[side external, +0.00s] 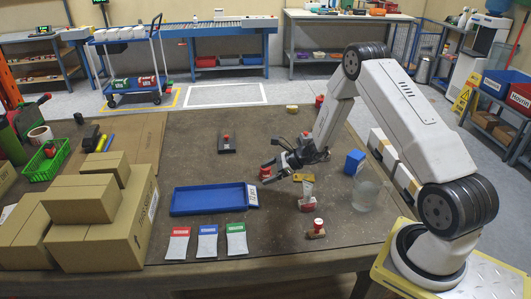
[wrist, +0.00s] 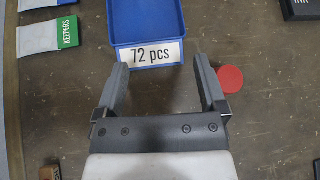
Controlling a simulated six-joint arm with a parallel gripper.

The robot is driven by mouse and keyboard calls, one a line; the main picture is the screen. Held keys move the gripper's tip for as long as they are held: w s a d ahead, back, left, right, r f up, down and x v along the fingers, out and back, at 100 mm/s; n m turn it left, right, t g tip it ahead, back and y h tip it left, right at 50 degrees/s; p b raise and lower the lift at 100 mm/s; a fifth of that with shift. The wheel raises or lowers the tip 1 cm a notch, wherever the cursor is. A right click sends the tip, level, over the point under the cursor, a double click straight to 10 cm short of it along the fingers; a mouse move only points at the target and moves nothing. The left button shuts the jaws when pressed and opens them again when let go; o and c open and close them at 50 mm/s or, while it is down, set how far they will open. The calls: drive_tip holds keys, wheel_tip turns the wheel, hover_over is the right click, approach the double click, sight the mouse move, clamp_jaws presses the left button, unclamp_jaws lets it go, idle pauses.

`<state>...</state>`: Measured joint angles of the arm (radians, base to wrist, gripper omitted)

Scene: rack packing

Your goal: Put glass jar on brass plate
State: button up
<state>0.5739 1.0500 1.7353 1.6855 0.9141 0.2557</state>
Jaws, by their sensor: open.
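A clear glass jar (side external: 366,194) stands upright on the table at the right, near my arm's base. My gripper (side external: 270,172) is open and empty above the middle of the table, left of the jar and well apart from it. In the wrist view my gripper (wrist: 160,75) has its two fingers spread with bare table between them; the jar is not in that view. I cannot surely pick out the brass plate. A small yellowish piece (side external: 292,109) lies at the back, and a tan upright piece (side external: 308,187) stands between gripper and jar.
A blue tray (side external: 207,199) labelled 72 pcs lies left of my gripper. A red round piece (wrist: 231,78) is beside the right finger. A blue block (side external: 354,162) stands behind the jar. A red-topped piece (side external: 317,228) is near the front. Cardboard boxes (side external: 95,215) fill the left.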

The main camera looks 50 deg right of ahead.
drive_tip(key=s+a+r+n+g+h, duration=0.3)
drive_tip(key=s+a+r+n, duration=0.4)
drive_tip(key=s+n, duration=0.3)
drive_tip(key=s+a+r+n+g+h, duration=0.3)
drive_tip(key=s+a+r+n, duration=0.4)
drive_tip(key=n, duration=0.9)
drive_tip(key=s, duration=0.3)
drive_tip(key=shift+s+a+r+n+g+h, duration=0.2)
drive_tip(key=shift+a+r+n+g+h, duration=0.1)
drive_tip(key=shift+a+r+n+h, duration=0.1)
drive_tip(key=shift+o, duration=0.6)
